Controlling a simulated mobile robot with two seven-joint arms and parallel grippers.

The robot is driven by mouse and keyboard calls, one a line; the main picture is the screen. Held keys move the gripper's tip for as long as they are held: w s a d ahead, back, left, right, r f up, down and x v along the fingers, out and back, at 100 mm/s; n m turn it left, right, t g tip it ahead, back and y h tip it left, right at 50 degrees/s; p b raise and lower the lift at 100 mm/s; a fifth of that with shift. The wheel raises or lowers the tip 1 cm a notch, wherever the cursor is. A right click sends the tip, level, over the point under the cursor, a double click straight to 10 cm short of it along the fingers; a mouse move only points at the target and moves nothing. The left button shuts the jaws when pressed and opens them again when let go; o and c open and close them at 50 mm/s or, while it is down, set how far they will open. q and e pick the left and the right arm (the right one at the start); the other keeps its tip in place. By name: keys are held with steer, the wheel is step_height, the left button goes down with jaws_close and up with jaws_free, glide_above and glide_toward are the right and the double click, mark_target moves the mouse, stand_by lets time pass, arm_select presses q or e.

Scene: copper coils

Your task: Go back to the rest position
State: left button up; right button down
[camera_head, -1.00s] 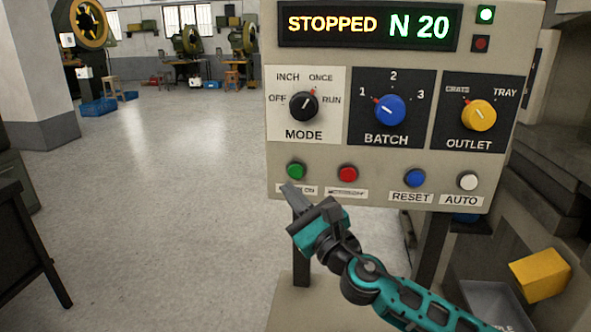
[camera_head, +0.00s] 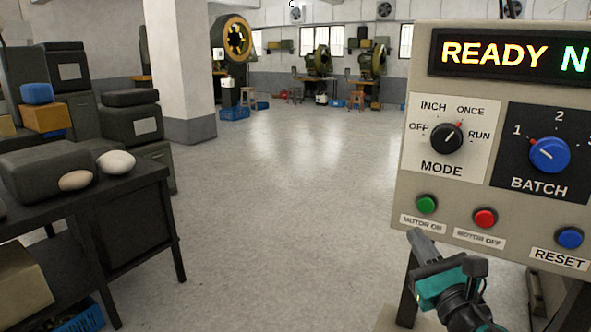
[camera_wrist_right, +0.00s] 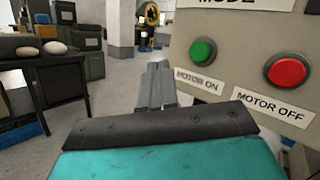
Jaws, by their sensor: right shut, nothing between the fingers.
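My right gripper (camera_head: 416,238) is shut and empty, just below the green MOTOR ON button (camera_head: 427,204) of the grey control panel (camera_head: 412,150). In the right wrist view its closed fingers (camera_wrist_right: 158,68) point forward, left of the green button (camera_wrist_right: 203,51) and apart from it. The display (camera_head: 500,52) reads READY and the start of an N. The MODE knob (camera_head: 447,137) points toward ONCE, and the BATCH knob (camera_head: 549,155) toward 1. The red MOTOR OFF button (camera_head: 485,218) and blue RESET button (camera_head: 569,238) show. My left gripper is not in view.
A dark table (camera_head: 120,192) at the left carries a dark case (camera_head: 45,172) and two pale rounded things. Dark cases and boxes are stacked behind it. A pillar (camera_head: 183,65) and machines stand farther back. The floor (camera_head: 285,200) between table and panel is clear.

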steer(key=s+a+f+n+g, duration=0.2)
steer(key=s+f+n, duration=0.4)
steer(key=f+n, duration=0.4)
steer(key=s+a+f+n+g, duration=0.3)
steer(key=s+f+n, duration=0.4)
steer(key=f+n, duration=0.3)
steer(key=s+a+f+n+g, duration=0.3)
steer(key=s+f+n, duration=0.4)
steer(key=n, duration=0.8)
step_height(320, 180, down, 3)
steer(key=shift+f+g, duration=0.1)
steer(key=shift+g, duration=0.8)
steer(key=shift+s+a+f+m, duration=0.1)
steer(key=shift+s+f+m, duration=0.1)
steer(key=shift+s+m, duration=0.3)
steer(key=shift+w, duration=0.1)
